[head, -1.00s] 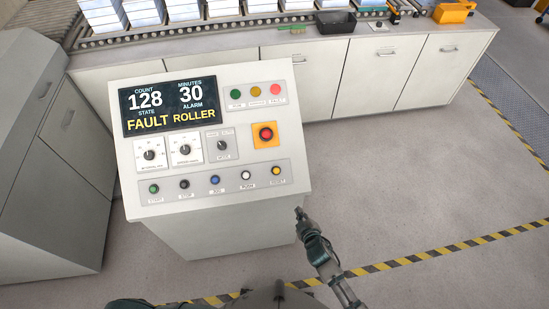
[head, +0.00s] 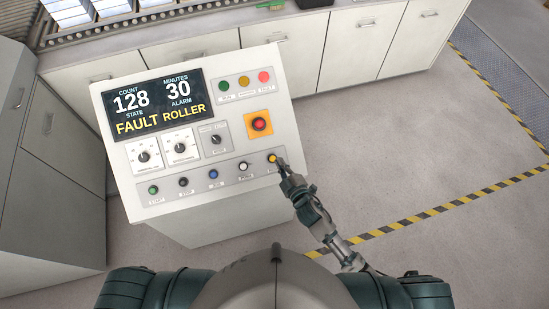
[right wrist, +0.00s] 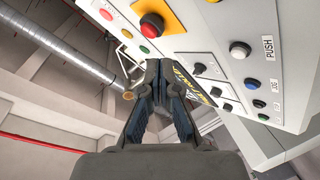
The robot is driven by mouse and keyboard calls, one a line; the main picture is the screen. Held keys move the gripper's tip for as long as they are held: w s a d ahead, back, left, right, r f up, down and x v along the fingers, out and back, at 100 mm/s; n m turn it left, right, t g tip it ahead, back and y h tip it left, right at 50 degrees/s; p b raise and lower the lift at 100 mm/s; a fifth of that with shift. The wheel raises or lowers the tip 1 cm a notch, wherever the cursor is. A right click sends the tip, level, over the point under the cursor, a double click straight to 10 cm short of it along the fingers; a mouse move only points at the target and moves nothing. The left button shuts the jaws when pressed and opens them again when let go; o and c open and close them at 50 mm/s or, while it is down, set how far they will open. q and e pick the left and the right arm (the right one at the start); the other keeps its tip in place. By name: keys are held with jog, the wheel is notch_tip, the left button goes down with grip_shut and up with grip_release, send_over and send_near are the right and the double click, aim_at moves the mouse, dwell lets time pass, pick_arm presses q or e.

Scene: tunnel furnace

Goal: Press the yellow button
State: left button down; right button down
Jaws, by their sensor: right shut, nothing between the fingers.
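The yellow button (head: 272,158) is at the right end of the lower button row on the sloped white control panel (head: 112,190). My right gripper (head: 281,164) is shut and empty. Its tips are right beside the yellow button, at its lower right in the head view, and cover part of the label below it. I cannot tell whether they touch it. In the right wrist view the shut fingers (right wrist: 158,68) point along the panel face, and I cannot make out the yellow button clearly there. My left gripper is not in view.
The white button (head: 243,166) is left of the yellow one, with blue, black and green buttons further left. The red emergency stop (head: 259,124) on its orange plate is above. The display (head: 152,104) reads FAULT ROLLER. Floor right of the panel is clear.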

aim_at(273, 159)
jog(key=w+f+b, duration=0.1)
jog(key=f+b, duration=0.1)
jog(key=w+a+f+b, duration=0.1)
jog(key=b, duration=0.1)
jog(key=w+a+f+b, duration=0.1)
jog(key=f+b, duration=0.1)
jog(key=shift+w+a+f, duration=0.15)
jog(key=shift+w+f, duration=0.05)
jog(key=shift+f, duration=0.15)
jog(key=shift+w+f+b, duration=0.45)
jog(key=shift+f+b, duration=0.05)
jog(key=shift+b, duration=0.05)
jog(key=shift+w+d+f, duration=0.25)
jog(key=shift+a, duration=0.4)
jog(key=shift+d, duration=0.25)
jog(key=shift+a, duration=0.15)
jog(key=shift+f, duration=0.1)
jog(key=shift+w+f, duration=0.2)
